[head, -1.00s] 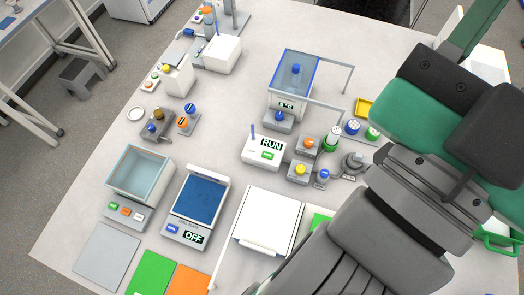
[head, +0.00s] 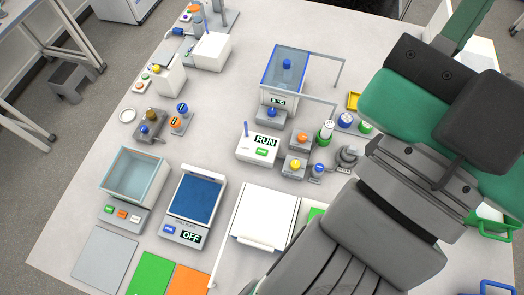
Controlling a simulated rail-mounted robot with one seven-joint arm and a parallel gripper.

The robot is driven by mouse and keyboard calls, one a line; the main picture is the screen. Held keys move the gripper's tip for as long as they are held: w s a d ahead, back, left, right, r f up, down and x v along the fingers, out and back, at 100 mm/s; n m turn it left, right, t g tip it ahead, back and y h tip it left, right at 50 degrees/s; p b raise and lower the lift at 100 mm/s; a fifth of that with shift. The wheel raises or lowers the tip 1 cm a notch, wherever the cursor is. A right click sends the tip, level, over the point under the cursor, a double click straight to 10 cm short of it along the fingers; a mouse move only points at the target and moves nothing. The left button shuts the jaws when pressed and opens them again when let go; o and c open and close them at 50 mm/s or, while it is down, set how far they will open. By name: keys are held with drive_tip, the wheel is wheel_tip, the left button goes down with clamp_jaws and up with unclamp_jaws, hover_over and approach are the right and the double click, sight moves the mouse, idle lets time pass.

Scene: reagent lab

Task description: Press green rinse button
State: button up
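Several green buttons show in the head view, and their labels are too small to read, so I cannot tell which one is the rinse button. One green button (head: 109,209) is on the front of a glass-walled box (head: 134,176), beside an orange and a white button. Another green button (head: 262,152) is on the white device whose display reads RUN (head: 266,141). A small green button (head: 145,76) is on a unit at the upper left. My arm fills the right side, and my gripper is not in view.
A blue-topped device reading OFF (head: 192,237) stands right of the glass box. A white lidded box (head: 262,215) and a blue-framed glass bath (head: 290,72) are near the middle. Grey, green and orange mats (head: 103,254) lie at the front left. My arm hides the bench's right part.

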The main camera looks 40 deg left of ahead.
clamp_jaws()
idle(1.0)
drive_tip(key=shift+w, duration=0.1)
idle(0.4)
